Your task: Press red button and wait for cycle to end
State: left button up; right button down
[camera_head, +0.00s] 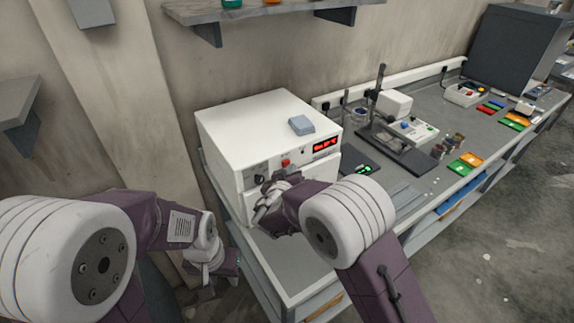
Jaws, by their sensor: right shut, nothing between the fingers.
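The white box-shaped machine (243,128) stands on the near end of the grey bench. Its front carries a red button (286,163) and a lit red display (326,146). My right gripper (272,183) is in front of the machine's front panel, just below and left of the red button. It is shut and empty; I cannot tell whether it touches the panel. My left gripper (228,264) hangs low at the left, beside the bench and away from the machine. Its fingers are too small and dim to judge.
A small grey-blue box (301,125) lies on the machine. To the right, the bench holds a stirrer-like device (402,128), a dark scale with a green display (364,169), and colored cards (471,159). A shelf (200,12) is above. The bench's near corner (290,262) is clear.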

jog(key=shift+w+a+b, duration=0.25)
jog(key=shift+w+b, duration=0.1)
jog(key=shift+b, duration=0.05)
dwell(0.4)
jog(key=shift+s+d+b, duration=0.5)
jog(key=shift+s+b, duration=0.25)
jog(key=shift+b, duration=0.5)
jog(key=s+d+b, duration=0.1)
jog(key=s+b, duration=0.1)
jog(key=s+d+b, duration=0.2)
jog(key=b, duration=0.1)
dwell(0.4)
